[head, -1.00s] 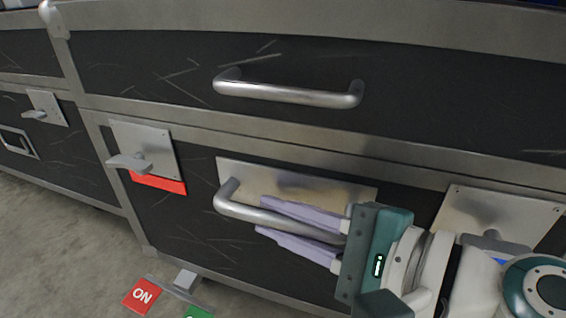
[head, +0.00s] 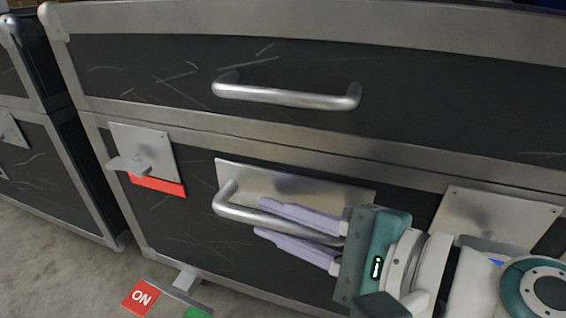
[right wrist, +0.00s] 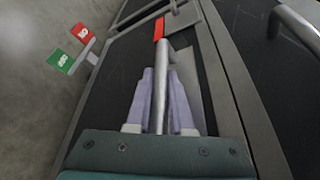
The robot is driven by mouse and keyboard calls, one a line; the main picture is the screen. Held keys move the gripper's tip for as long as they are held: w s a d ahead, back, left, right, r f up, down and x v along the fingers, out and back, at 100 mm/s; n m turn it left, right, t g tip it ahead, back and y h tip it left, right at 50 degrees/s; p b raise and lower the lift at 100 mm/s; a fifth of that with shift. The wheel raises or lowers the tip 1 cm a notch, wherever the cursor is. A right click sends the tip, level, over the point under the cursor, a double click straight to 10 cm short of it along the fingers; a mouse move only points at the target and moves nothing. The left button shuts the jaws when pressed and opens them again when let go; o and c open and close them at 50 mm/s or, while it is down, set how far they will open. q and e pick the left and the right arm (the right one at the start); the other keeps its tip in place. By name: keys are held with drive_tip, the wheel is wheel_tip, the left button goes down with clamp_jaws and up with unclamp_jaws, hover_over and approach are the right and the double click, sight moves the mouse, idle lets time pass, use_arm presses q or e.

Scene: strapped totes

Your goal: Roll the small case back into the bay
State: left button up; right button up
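The small case (head: 190,235), black with metal edging, fills most of the head view. Its lower handle (head: 228,201) is a metal bar on a pale plate; it also shows in the right wrist view (right wrist: 161,75). My right gripper (head: 258,218) has its lilac fingers on both sides of this bar, closed on it. My left gripper is not in view.
A similar black case (head: 45,190) stands at the left, its side showing beside a narrow gap. A latch plate with a lever (head: 143,150) sits above a red strip (head: 158,185). An upper handle (head: 290,95) is free. Bare floor (head: 50,275) lies at lower left.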

drive_tip(key=o, duration=0.4)
drive_tip(key=shift+w+r, duration=0.15)
drive_tip(key=shift+r, duration=0.25)
drive_tip(key=shift+o, duration=0.2)
drive_tip(key=shift+f, duration=0.1)
drive_tip(key=p+v, duration=0.2)
drive_tip(key=v, duration=0.7)
drive_tip(key=shift+s+d+p, duration=0.25)
drive_tip(key=shift+d+p, duration=0.05)
